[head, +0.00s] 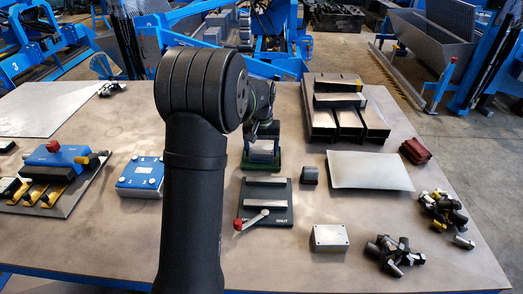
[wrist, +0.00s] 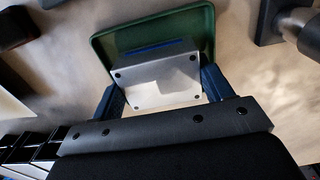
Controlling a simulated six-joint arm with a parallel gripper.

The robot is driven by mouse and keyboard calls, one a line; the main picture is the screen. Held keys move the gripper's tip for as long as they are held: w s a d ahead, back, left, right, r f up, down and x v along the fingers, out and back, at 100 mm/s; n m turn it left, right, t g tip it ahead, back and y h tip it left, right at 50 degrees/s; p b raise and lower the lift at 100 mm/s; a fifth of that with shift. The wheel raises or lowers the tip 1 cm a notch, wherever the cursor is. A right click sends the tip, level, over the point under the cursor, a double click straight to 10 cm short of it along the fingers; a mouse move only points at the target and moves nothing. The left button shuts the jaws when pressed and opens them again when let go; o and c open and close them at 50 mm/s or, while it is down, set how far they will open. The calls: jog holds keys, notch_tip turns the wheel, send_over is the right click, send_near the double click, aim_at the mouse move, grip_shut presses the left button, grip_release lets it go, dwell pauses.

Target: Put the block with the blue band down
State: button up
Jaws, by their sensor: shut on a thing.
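The block with the blue band (wrist: 158,82) is a grey metal block with dark holes near its corners. Its blue band (wrist: 148,48) shows along its upper side in the wrist view. My gripper (wrist: 162,92) is shut on it, with a dark blue finger on each side. The block (head: 263,147) also shows in the head view, below my wrist. A green tray (wrist: 206,28) lies behind and under the block in the wrist view; it also shows in the head view (head: 247,165). Whether the block touches the tray floor I cannot tell.
A black plate with a red-knobbed lever (head: 278,215) lies in front of the tray. A small dark block (head: 310,175) and a grey box (head: 330,238) stand to the right. Dark channels (head: 350,123) stand behind right. A blue box (head: 140,177) is at left.

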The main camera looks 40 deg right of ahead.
aim_at(261, 148)
jog(key=shift+f, duration=0.2)
jog(key=o, duration=1.1)
jog(key=shift+f, duration=0.15)
jog(key=shift+c, duration=0.2)
notch_tip(261, 148, up, 12)
